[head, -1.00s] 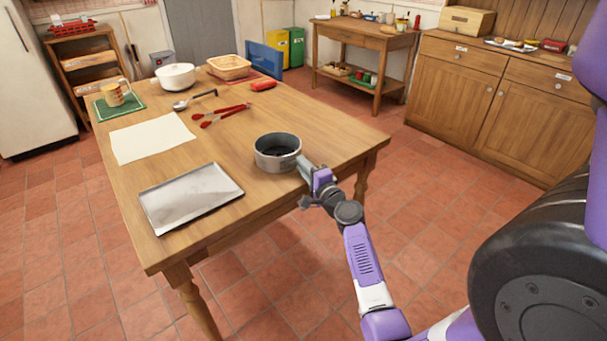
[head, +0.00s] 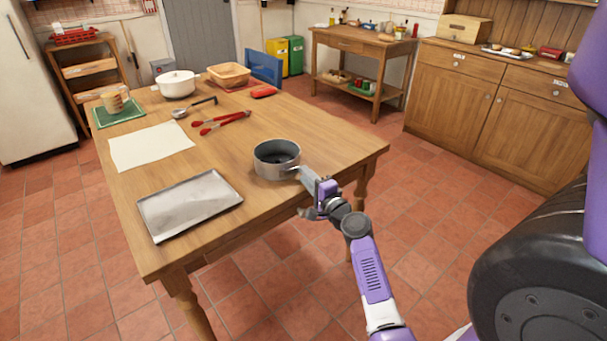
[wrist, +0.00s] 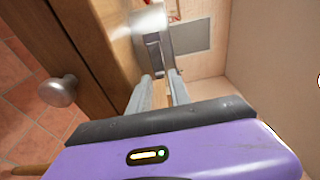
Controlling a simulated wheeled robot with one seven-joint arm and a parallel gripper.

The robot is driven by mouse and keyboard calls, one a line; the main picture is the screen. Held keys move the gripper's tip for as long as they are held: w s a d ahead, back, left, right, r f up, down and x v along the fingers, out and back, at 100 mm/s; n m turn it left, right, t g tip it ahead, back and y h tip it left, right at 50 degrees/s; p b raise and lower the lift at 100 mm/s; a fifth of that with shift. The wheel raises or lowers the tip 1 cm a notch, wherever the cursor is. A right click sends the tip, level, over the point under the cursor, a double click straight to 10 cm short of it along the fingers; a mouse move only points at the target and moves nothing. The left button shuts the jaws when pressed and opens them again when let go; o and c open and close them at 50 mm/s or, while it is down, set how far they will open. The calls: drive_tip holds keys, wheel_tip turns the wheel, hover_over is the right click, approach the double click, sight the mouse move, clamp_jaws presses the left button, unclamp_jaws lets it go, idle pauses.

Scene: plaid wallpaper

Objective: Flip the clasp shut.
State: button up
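A round grey metal tin (head: 276,161) stands on the wooden table (head: 225,145) close to its right edge. My gripper (head: 304,178) is at the tin's right side, just beyond the table edge. In the wrist view, my two fingers (wrist: 161,88) point toward the tin (wrist: 150,20) with a gap between them. A metal clasp piece (wrist: 153,52) on the tin's side lies just ahead of or between the fingertips. I cannot tell whether they touch it. The clasp's exact angle is unclear.
A metal baking tray (head: 189,204) and a white sheet (head: 150,146) lie left of the tin. Red tongs (head: 220,123), a ladle (head: 195,107), a white pot (head: 176,84) and a basket (head: 229,74) are farther back. A drawer knob (wrist: 58,91) shows in the wrist view.

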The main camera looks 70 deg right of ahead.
drive_tip(key=v, duration=0.5)
drive_tip(key=shift+s+a, duration=0.2)
idle(0.4)
